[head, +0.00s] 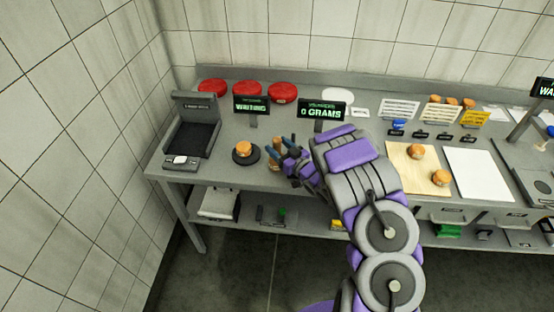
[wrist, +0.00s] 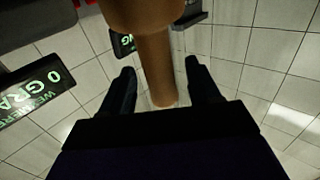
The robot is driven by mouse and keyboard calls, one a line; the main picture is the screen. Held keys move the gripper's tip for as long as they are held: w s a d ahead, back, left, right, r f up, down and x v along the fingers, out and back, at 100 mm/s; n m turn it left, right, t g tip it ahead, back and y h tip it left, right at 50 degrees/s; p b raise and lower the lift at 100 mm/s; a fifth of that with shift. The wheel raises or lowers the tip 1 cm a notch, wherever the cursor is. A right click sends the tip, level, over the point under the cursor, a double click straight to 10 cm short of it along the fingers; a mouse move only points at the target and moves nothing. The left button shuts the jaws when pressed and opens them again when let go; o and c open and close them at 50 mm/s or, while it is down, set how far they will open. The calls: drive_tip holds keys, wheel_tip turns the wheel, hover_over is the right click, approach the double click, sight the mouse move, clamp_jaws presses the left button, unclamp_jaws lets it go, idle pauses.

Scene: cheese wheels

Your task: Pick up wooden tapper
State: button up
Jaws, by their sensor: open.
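The wooden tapper (wrist: 154,55) fills the upper middle of the wrist view, its thick brown head at the top and its handle running down between my fingers. In the head view the tapper (head: 276,144) is a small brown shape at my fingertips, partly hidden by them. My gripper (head: 283,154) is over the left part of the grey table, left of the "0 GRAMS" display. In the wrist view my gripper (wrist: 159,68) is open, with one dark finger on each side of the handle and visible gaps beside it.
A cheese wheel (head: 243,148) sits on a dark round stand left of my gripper. A dark tray device (head: 190,137) stands at the table's left end. Red wheels (head: 247,88) line the back. A "0 GRAMS" display (head: 322,111) stands behind my arm. A wooden board (head: 408,160) with cheeses lies right.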

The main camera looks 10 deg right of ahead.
drive_tip(key=shift+w+a, duration=0.3)
drive_tip(key=shift+w, duration=0.25)
drive_tip(key=shift+c, duration=0.2)
clamp_jaws()
